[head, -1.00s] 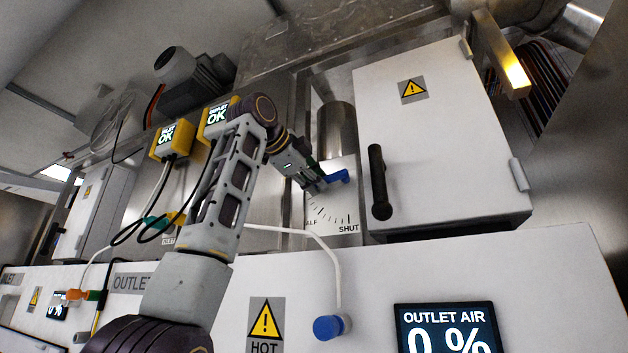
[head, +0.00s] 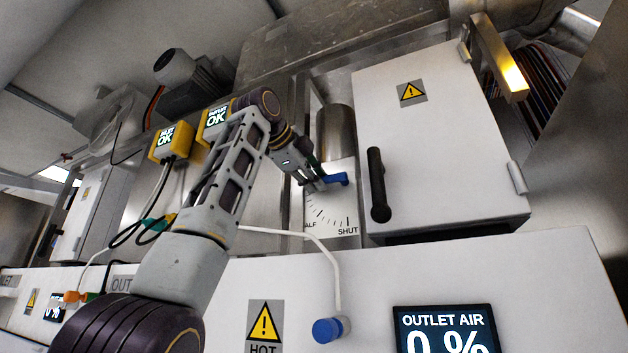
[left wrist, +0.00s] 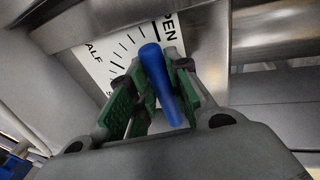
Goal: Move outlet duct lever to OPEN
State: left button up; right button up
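The blue outlet duct lever (head: 338,179) stands out from a white dial plate (head: 343,212) in the head view. The plate's SHUT mark and part of HALF show there. In the left wrist view the lever (left wrist: 160,82) lies tilted between the green-padded fingers of my left gripper (left wrist: 158,75). The fingers are apart, on either side of the lever, with some gap at the right finger; firm contact is not visible. Parts of OPEN and HALF show behind. In the head view my left gripper (head: 321,184) is at the lever, hiding part of it. My right gripper is out of view.
Right of the plate is a white cabinet door (head: 440,140) with a black handle (head: 378,185). A metal duct (head: 336,130) rises behind the plate. Below are a blue knob (head: 329,329) with a pale hose and an OUTLET AIR display (head: 446,330) reading 0 %.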

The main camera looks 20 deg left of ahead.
pick_arm(q)
jog(key=o, duration=0.4)
jog(key=shift+d, duration=0.1)
jog(key=v, duration=1.2)
dwell(0.7)
